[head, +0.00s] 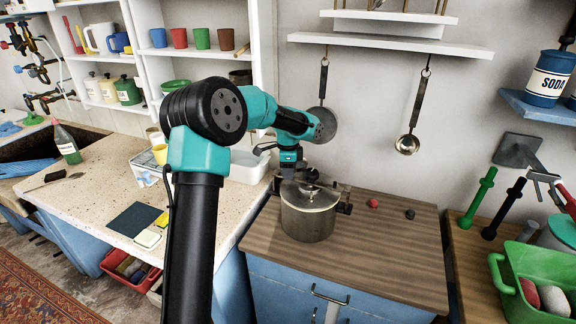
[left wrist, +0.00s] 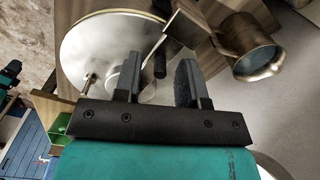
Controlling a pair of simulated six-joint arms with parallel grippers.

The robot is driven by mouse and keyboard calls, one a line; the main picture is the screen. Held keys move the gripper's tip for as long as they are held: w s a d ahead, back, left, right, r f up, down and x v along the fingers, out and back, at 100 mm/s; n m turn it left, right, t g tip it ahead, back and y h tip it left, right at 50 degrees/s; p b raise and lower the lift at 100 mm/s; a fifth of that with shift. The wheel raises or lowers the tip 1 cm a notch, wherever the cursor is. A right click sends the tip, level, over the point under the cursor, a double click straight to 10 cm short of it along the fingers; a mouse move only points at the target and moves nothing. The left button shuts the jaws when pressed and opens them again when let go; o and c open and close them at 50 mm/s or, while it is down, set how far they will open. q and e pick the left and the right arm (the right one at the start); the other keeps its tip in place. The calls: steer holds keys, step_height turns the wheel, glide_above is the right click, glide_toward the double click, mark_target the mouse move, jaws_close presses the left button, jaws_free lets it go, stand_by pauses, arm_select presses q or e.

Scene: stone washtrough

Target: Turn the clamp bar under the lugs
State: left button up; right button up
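A steel pot (head: 308,222) with a pale lid (head: 309,195) stands on the wooden counter top. Dark fittings (head: 344,207) stick out at the pot's right side. I cannot clearly separate the clamp bar from the lugs. My left gripper (head: 290,170) is just above the back left of the lid. In the left wrist view its two fingers (left wrist: 160,88) are apart, with the lid (left wrist: 95,50) behind them. A short dark rod (left wrist: 160,58) shows between the fingers, apparently untouched. My right gripper is in neither view.
A red ball (head: 373,203) and a black ball (head: 410,214) lie right of the pot on the wooden counter (head: 400,250). A ladle (head: 408,144) and a pan (head: 322,122) hang behind. A white basin (head: 248,166) stands to the left. The counter's front right is clear.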

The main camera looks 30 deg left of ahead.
arm_select(q)
step_height(320, 180, up, 18)
steer(key=shift+f, duration=0.25)
stand_by(0.4)
steer(key=shift+s+a+f, duration=0.1)
steer(key=shift+f, duration=0.05)
steer(key=shift+c, duration=1.4)
steer(key=s+a+f+m+h, duration=0.2)
steer(key=s+f, duration=0.1)
steer(key=s+a+f+m+t+h, duration=0.1)
steer(key=f, duration=0.1)
steer(key=shift+s+a+m, duration=0.1)
steer(key=shift+s+m, duration=0.15)
steer(key=shift+m, duration=0.15)
jaws_close()
steer(key=s+a+f+m+t+h, duration=0.2)
steer(key=s+a+f+m+t, duration=0.1)
steer(key=s+f, duration=0.1)
steer(key=shift+s+m+t+h, duration=0.3)
steer(key=shift+s+m+t, duration=0.1)
steer(key=shift+s, duration=0.5)
